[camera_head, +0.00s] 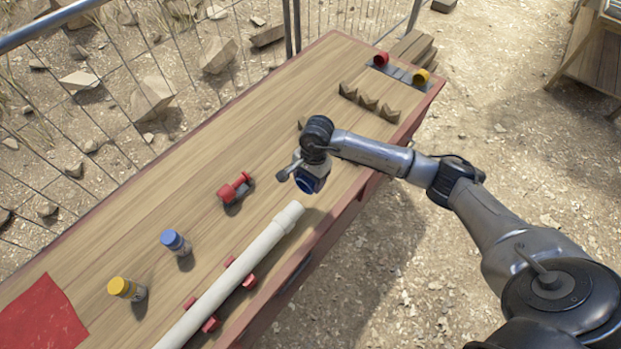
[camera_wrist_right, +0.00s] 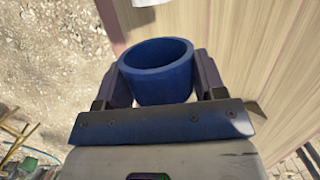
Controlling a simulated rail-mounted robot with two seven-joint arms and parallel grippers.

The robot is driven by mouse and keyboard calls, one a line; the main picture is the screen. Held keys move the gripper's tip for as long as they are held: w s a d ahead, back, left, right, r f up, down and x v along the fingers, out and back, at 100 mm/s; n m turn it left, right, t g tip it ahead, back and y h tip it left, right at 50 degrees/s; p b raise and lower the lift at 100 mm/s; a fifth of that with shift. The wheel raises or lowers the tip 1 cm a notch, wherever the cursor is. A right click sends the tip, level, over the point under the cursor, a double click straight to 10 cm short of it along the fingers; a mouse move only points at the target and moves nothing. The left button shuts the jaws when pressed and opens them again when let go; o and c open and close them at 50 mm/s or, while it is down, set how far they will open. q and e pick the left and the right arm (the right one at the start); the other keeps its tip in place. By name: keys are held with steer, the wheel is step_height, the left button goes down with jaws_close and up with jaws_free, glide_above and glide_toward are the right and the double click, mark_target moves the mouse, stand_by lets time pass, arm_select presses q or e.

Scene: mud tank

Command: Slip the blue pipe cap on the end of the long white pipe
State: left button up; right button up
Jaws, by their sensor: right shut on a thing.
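The blue pipe cap (camera_wrist_right: 157,88) is held between the fingers of my right gripper (camera_wrist_right: 158,80), its round open mouth showing in the right wrist view. In the head view the right gripper (camera_head: 309,181) hangs above the table's right edge with a bit of the blue cap (camera_head: 305,186) at its tip. The long white pipe (camera_head: 240,262) lies on red supports along the table's near right side. Its thicker far end (camera_head: 290,214) points toward the gripper, a little below and left of it. Cap and pipe are apart. My left gripper is not in view.
The wooden table (camera_head: 180,205) also holds a red fitting (camera_head: 234,187), a blue-topped jar (camera_head: 176,242), a yellow-topped jar (camera_head: 127,289) and a red cloth (camera_head: 42,318). Notched wooden blocks (camera_head: 368,101) and a rack with red and yellow caps (camera_head: 400,72) stand at the far end.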

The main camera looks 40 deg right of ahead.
steer(key=shift+s+d+f, duration=0.1)
steer(key=shift+d+f, duration=0.1)
steer(key=shift+f, duration=0.15)
steer(key=shift+a+f+b, duration=0.2)
steer(key=shift+f+b, duration=0.5)
steer(key=shift+f, duration=0.45)
steer(key=shift+s+a+f+b, duration=0.15)
steer(key=shift+f+b, duration=0.3)
steer(key=shift+f, duration=0.3)
steer(key=shift+w+a+f+b, duration=0.1)
steer(key=shift+f+b, duration=0.3)
steer(key=shift+f, duration=0.35)
steer(key=shift+a+f+b, duration=0.35)
steer(key=shift+f+b, duration=0.25)
steer(key=shift+f, duration=0.1)
steer(key=shift+f, duration=0.1)
steer(key=shift+b, duration=0.4)
steer(key=shift+s+a, duration=0.1)
steer(key=shift+a, duration=0.2)
